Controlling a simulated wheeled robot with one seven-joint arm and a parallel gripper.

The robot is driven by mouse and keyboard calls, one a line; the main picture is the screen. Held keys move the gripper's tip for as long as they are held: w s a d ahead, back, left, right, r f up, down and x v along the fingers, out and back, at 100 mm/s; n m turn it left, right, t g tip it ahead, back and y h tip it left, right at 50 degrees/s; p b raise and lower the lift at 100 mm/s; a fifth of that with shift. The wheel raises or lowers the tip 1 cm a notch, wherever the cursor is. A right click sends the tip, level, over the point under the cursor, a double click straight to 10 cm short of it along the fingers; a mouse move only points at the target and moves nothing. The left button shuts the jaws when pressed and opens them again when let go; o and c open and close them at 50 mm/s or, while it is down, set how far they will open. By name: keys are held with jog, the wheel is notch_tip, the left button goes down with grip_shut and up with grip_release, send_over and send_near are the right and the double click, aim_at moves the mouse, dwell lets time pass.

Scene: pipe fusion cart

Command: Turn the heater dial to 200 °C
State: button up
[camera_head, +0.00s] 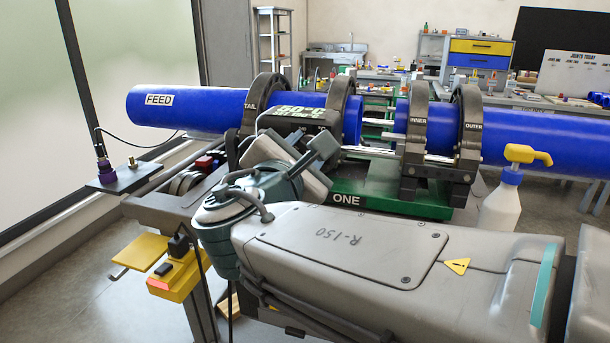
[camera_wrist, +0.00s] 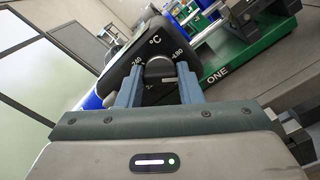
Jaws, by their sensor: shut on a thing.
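The heater is a dark box (camera_head: 296,116) with pale lettering that includes °C, on the cart between the pipe clamps in the head view. In the wrist view its dark face (camera_wrist: 128,62) fills the upper middle, with °C, 240 and 180 marked around a dark round dial (camera_wrist: 158,68). My gripper (camera_wrist: 158,80) has its two blue-grey fingers on either side of the dial and is shut on it. The dial's pointer and part of the scale are hidden, so I cannot read the setting. In the head view my gripper (camera_head: 305,160) hides the dial.
Blue pipes, one labelled FEED (camera_head: 190,108), sit in dark clamps marked INNER and OUTER (camera_head: 465,130) on a green base (camera_head: 390,200). A white bottle with a yellow pump (camera_head: 502,205) stands to the right. A yellow box (camera_head: 175,275) hangs at the cart's lower left.

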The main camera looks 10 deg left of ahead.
jog(key=m+b, duration=0.7)
jog(key=b, duration=0.2)
jog(key=shift+f+m+b, duration=0.15)
jog(key=shift+m+b, duration=0.15)
jog(key=shift+m, duration=0.1)
jog(key=o, duration=1)
jog(key=s, duration=0.4)
jog(key=s+p, duration=0.1)
jog(key=s, duration=0.4)
jog(key=s+a, duration=0.1)
jog(key=s, duration=0.4)
jog(key=shift+w+p, duration=0.1)
jog(key=shift+p, duration=0.25)
